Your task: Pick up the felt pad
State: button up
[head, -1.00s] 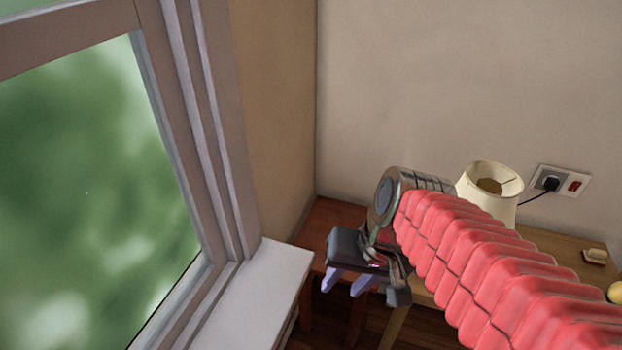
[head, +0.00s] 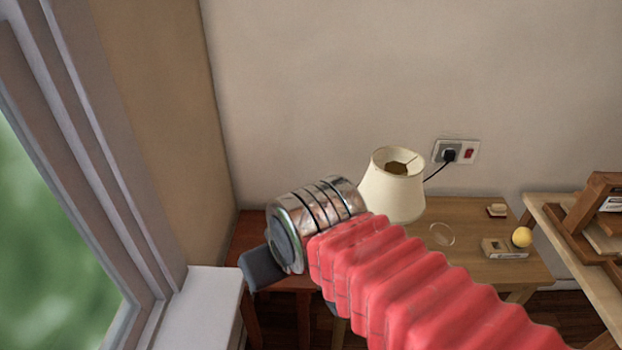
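I cannot make out the felt pad for certain. A small cream block with a dark reddish base (head: 496,210) lies near the back right of the wooden table (head: 470,212); it is too small to identify. My gripper (head: 262,268) shows only as a dark body at the end of my red-sleeved arm, in front of the left, reddish table. Its fingers are hidden, so I cannot see whether they are open or hold anything. It is well left of the small block.
A cream lamp (head: 393,186) stands behind my arm. A clear ring-like item (head: 442,234), a small box (head: 505,248) and a yellow ball (head: 522,237) are on the table. A wooden rack (head: 597,225) stands on another table at right. A white sill (head: 205,300) is at left.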

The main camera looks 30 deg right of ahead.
aim_at(496, 211)
jog(key=z, duration=2.35)
